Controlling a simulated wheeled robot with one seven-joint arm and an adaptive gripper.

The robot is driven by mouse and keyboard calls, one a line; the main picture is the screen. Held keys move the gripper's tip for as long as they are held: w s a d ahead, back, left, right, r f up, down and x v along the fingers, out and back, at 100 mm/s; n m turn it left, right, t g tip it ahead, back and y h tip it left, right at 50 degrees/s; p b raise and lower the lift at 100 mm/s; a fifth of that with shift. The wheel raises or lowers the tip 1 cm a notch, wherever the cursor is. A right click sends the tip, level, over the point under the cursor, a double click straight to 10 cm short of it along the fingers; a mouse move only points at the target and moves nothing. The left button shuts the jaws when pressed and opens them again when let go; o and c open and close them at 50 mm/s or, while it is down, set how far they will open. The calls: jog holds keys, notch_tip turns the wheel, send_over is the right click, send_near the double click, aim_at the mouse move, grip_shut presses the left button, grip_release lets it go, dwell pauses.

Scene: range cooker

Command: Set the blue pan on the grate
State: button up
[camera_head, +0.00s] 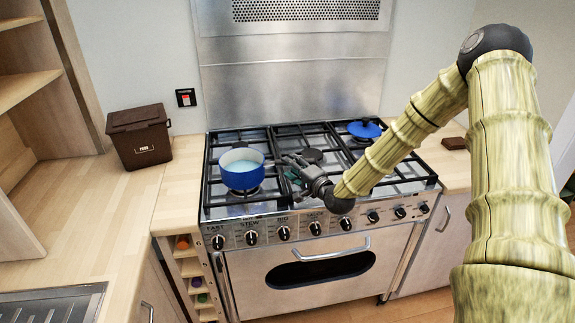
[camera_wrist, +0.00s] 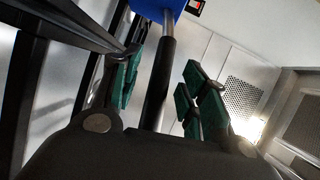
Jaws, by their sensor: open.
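The blue pan (camera_head: 242,171), white inside, sits upright on the left part of the black cooker grate (camera_head: 262,202), over the front left burner. My gripper (camera_head: 291,172) is just right of the pan, low over the grate. In the wrist view, my gripper (camera_wrist: 160,85) is open, with green pads on both fingers. The pan's dark handle (camera_wrist: 156,85) runs between the fingers, apart from the pads as far as I can see. A bit of the blue pan (camera_wrist: 158,8) shows at the top edge there.
A blue lid-like object (camera_head: 364,129) sits at the grate's back right. A dark brown bin (camera_head: 140,136) stands on the wooden counter (camera_head: 95,195) at left. Control knobs (camera_head: 283,233) line the cooker's front. A small brown block (camera_head: 454,143) lies on the right counter.

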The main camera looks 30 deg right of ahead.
jog(key=s+d, duration=0.1)
jog(key=s, duration=0.7)
jog(key=shift+s+r, duration=0.15)
jog(key=shift+r, duration=0.25)
jog(key=shift+f, duration=0.1)
